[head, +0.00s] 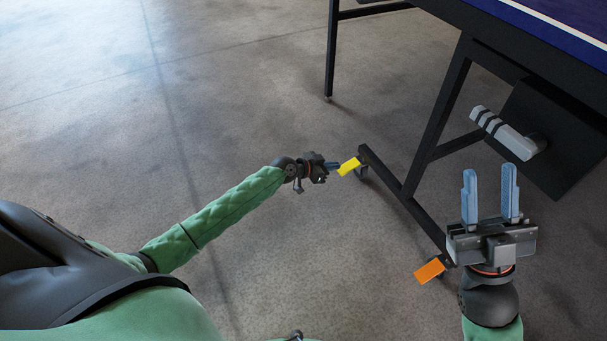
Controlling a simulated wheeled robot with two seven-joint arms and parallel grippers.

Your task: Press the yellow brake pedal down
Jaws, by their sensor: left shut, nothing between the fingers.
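The yellow brake pedal (349,166) sticks out from the left end of the table's black lower bar, beside a caster. My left gripper (336,166) is shut and empty, with its blue fingertips right at the pedal's left edge. I cannot tell whether the fingertips touch the pedal or are just above it. My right gripper (490,188) is open and empty, its two blue fingers apart and pointing up the picture, in front of the table's underside.
An orange pedal (429,271) sits at the bar's near end, just left of my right gripper. The blue-topped table (540,28) has black legs (436,115) at right. A grey cylindrical part (508,133) sits on a dark panel. The concrete floor (200,90) at left is clear.

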